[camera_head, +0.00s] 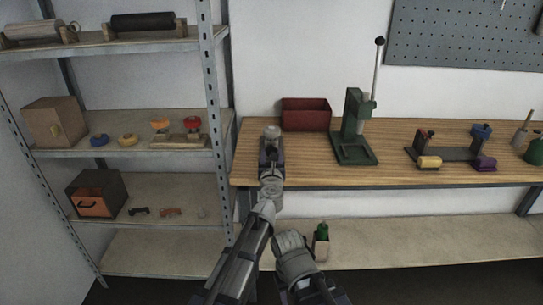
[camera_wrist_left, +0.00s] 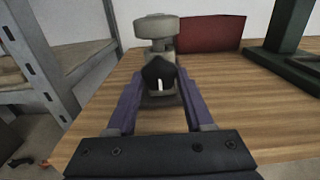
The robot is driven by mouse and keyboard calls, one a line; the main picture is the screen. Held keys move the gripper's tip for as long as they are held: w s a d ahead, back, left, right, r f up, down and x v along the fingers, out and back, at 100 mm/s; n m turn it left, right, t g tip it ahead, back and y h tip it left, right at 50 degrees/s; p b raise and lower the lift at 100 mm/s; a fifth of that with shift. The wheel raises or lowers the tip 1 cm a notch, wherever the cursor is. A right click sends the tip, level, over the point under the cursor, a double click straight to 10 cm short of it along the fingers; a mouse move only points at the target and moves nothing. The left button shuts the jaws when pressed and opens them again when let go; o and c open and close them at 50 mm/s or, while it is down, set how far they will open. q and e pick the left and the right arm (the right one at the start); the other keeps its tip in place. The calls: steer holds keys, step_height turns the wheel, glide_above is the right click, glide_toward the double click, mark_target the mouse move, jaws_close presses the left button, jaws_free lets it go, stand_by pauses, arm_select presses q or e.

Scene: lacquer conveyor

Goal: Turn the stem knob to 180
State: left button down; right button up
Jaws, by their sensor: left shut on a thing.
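A dark faceted knob (camera_wrist_left: 157,72) with a white pointer mark sits on the front of a small device. In the left wrist view the mark is near the bottom of the knob and runs roughly up and down. The device has a pale grey round cap (camera_wrist_left: 157,27) on top, which also shows in the head view (camera_head: 272,132). My left gripper (camera_head: 271,155) is at the left part of the workbench. Its two purple fingers are shut on the knob from both sides in the left wrist view (camera_wrist_left: 158,84). In the head view the gripper hides the knob. My right gripper is not seen.
A red bin (camera_head: 306,114) stands behind the device. A green lever press (camera_head: 354,130) stands to the right on the wooden workbench (camera_head: 385,172). A dark fixture (camera_head: 445,150) with coloured parts is farther right. A metal shelf unit (camera_head: 212,95) stands close on the left.

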arm_select(q)
steer(key=shift+c, duration=1.6)
jaws_free()
